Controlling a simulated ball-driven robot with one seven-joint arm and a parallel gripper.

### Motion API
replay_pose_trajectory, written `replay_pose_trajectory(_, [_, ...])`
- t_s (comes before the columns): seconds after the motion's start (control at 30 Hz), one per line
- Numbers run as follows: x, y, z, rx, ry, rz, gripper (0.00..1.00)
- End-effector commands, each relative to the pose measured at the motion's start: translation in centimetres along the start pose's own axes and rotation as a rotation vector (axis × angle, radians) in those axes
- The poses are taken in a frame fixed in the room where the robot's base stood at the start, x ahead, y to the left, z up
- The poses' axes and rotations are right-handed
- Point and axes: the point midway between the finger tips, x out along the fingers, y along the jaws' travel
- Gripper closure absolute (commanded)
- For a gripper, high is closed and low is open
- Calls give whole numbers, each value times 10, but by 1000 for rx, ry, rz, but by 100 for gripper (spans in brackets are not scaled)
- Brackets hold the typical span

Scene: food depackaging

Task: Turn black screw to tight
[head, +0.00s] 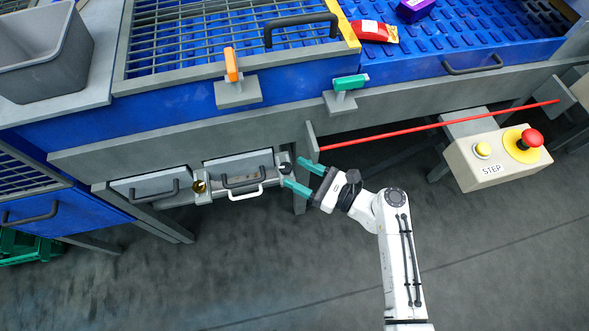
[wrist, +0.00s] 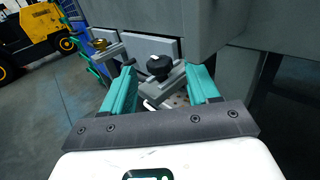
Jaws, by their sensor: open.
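The black screw (wrist: 160,68) is a round, lobed black knob on a grey metal bracket at the end of a drawer front. It also shows small and dark in the head view (head: 284,167), at the right end of the row of drawers. My gripper (head: 291,172) has green fingers and points left at the screw. In the wrist view the gripper (wrist: 164,72) is open, with the screw showing in the gap between its fingertips. Both fingers look apart from the screw. How tight the screw is cannot be told.
A gold screw (head: 199,186) sits left of the drawer with the grey handle (head: 245,181). A red bar (head: 440,125) runs under the table to the right. A STEP button box (head: 497,158) stands at the right. The floor in front is clear.

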Motion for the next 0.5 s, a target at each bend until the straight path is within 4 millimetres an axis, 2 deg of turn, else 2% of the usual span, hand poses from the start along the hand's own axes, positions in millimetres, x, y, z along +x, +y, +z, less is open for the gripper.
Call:
replay_pose_trajectory(0.2, [18, 0, 0, -1, 0, 1, 40])
replay_pose_trajectory(0.5, [21, 0, 0, -1, 1, 0, 40])
